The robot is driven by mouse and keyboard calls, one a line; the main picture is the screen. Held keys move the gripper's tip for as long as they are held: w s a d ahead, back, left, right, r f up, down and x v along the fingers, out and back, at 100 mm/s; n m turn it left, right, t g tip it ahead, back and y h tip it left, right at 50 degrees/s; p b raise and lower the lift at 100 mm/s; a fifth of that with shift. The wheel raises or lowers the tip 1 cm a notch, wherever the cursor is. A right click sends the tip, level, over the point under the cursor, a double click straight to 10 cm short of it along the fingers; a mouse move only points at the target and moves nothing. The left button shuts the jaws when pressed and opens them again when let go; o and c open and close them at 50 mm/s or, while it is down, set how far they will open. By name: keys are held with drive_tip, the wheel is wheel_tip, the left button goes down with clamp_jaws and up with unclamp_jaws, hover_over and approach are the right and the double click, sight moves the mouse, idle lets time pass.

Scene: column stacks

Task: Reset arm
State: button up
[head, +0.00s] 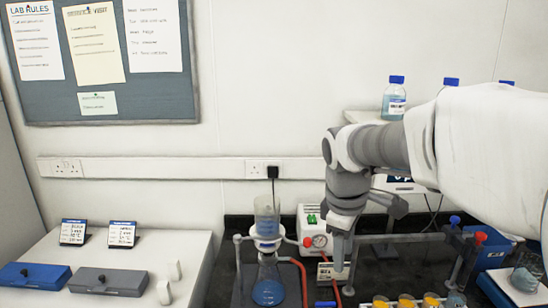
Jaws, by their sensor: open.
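My white and grey arm reaches in from the right of the head view. My gripper (340,262) points down over the dark bench, in front of a white pump box. It appears empty, with nothing seen between its fingers. Its fingertips are small in this view and seen nearly edge-on.
A filter flask (268,288) with blue liquid stands left of my gripper, with red tubing beside it. The pump box (312,222) is behind. Blue-capped bottles (394,98) stand on a shelf.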

drive_tip(key=s+m+t+y, duration=0.1)
drive_tip(key=s+m+t, duration=0.2)
drive_tip(key=s+m, duration=0.8)
drive_tip(key=s, duration=0.6)
drive_tip(key=shift+d+r+t, duration=0.2)
drive_tip(key=shift+d+t, duration=0.1)
